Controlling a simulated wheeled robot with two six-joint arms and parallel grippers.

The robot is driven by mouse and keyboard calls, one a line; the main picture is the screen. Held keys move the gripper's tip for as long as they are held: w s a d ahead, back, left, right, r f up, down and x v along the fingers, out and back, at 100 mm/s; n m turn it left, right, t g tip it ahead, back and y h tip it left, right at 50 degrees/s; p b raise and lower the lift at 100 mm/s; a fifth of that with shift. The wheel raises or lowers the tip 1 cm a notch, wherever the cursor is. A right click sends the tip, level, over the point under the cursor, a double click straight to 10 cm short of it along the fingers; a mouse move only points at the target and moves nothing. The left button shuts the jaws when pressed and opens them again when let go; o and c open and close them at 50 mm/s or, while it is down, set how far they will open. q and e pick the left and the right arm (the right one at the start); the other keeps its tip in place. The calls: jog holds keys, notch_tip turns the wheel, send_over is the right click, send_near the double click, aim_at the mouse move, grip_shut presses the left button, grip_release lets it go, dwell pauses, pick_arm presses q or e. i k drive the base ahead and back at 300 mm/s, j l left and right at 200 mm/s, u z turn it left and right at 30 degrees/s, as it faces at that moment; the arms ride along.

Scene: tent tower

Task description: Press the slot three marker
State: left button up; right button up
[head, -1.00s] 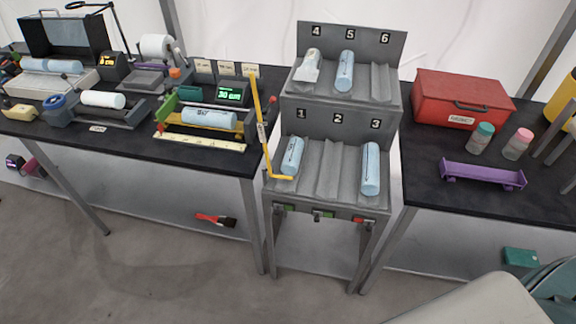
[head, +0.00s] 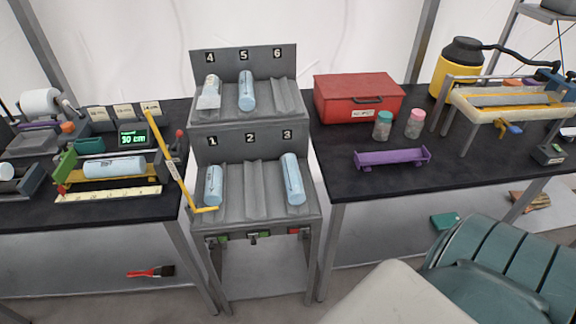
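A grey two-tier rack (head: 238,143) stands between two black tables, with slots 4, 5 and 6 above and 1, 2 and 3 below. The number 3 label (head: 287,134) is above the lower right slot, which holds a light blue cylinder (head: 292,180). Below that slot, on the front edge, is a small red marker (head: 293,231). Neither of my grippers is in view.
Slot 1 holds a blue cylinder (head: 213,186), with a yellow bent bar (head: 176,162) beside it. Slots 2 and 6 look empty. A red box (head: 357,97) and a purple stand (head: 392,158) are on the right table.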

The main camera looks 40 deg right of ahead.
aim_at(304, 232)
jog(key=z, duration=1.3)
